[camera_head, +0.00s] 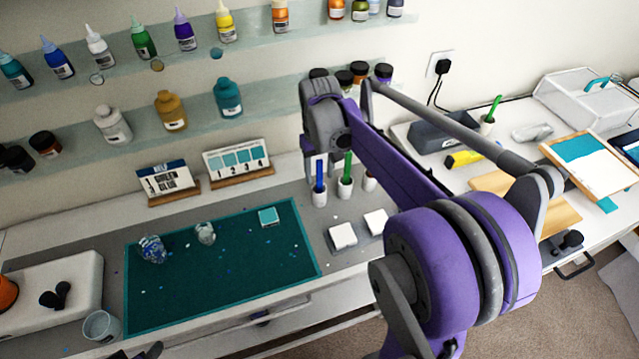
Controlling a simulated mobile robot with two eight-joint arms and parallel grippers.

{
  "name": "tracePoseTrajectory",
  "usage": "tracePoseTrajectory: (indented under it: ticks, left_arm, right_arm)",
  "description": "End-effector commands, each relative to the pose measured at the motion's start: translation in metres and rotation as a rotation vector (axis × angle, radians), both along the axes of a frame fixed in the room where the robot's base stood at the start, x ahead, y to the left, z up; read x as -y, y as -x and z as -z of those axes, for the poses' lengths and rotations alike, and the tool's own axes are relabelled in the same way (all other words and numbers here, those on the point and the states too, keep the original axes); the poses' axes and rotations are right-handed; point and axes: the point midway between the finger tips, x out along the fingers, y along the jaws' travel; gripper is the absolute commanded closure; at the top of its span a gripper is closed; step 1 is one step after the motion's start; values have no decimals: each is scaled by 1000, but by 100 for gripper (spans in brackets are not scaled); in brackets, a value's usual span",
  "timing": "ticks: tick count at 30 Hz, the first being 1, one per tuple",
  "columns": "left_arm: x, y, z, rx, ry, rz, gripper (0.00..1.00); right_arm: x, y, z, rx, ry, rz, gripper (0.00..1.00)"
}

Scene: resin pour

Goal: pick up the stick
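Dark parts at the bottom left edge look like the tip of my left gripper (138,353), mostly cut off.
A teal mat (200,290) with clear cups lies left of the sticks. White blocks (343,236) sit in front of them. Bottle shelves (130,135) and label stands (238,161) are behind. Another green stick (494,107) stands in a cup on the right bench.

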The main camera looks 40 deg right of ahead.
Motion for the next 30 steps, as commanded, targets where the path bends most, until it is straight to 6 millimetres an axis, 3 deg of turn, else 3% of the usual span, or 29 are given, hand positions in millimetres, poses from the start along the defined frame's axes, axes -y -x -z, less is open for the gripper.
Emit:
tracePoseTrajectory:
  ticks: [1, 9, 23, 30]
  left_arm:
    - [0, 0, 0, 0, 0, 0, 29]
    - [0, 0, 0, 0, 0, 0, 29]
    - [0, 0, 0, 0, 0, 0, 29]
    - [0, -1, -2, 1, 0, 0, 29]
  right_arm:
    - [0, 0, 0, 0, 0, 0, 55]
    - [0, 0, 0, 0, 0, 0, 100]
    - [0, 0, -2, 0, 0, 0, 100]
    - [0, 0, -27, 0, 0, 0, 100]
